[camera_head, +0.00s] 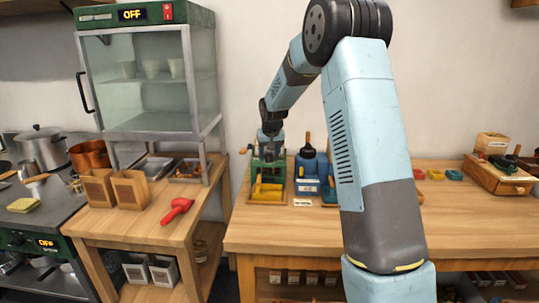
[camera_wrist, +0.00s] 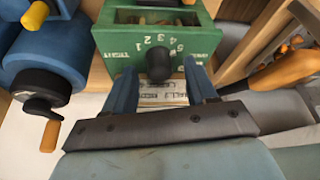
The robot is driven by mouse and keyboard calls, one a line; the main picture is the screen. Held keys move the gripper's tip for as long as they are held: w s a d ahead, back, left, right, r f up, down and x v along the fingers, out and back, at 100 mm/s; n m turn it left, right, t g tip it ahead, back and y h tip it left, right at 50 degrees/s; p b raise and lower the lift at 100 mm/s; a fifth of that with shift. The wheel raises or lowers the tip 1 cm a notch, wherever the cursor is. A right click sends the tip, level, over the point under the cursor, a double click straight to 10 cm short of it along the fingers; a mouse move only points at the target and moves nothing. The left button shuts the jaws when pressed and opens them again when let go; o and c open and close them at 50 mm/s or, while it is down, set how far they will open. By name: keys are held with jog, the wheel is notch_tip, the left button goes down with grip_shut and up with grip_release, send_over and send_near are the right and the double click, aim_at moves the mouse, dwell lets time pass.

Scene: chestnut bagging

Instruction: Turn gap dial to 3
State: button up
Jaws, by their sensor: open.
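The green machine (camera_wrist: 105,38) fills the top middle of the wrist view. A black round gap dial (camera_wrist: 158,66) sits on its green face, with an arc of white numerals and lettering around it. I cannot tell which numeral the dial points to. My gripper (camera_wrist: 160,75) is open, its two blue fingers on either side of the dial; contact cannot be made out. In the head view the green machine (camera_head: 256,172) stands on the wooden bench, with a yellow part at its front. My gripper (camera_head: 271,130) is down at its top, partly hidden by the wrist.
A blue machine (camera_head: 307,172) stands close on the right; its body (camera_wrist: 45,65) and black crank (camera_wrist: 42,105) show in the wrist view. A glass cabinet (camera_head: 150,122) and red scoop (camera_head: 177,211) are on the left.

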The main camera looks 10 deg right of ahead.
jog(key=shift+w+f, duration=0.15)
jog(key=shift+f, duration=0.3)
jog(key=c, duration=1)
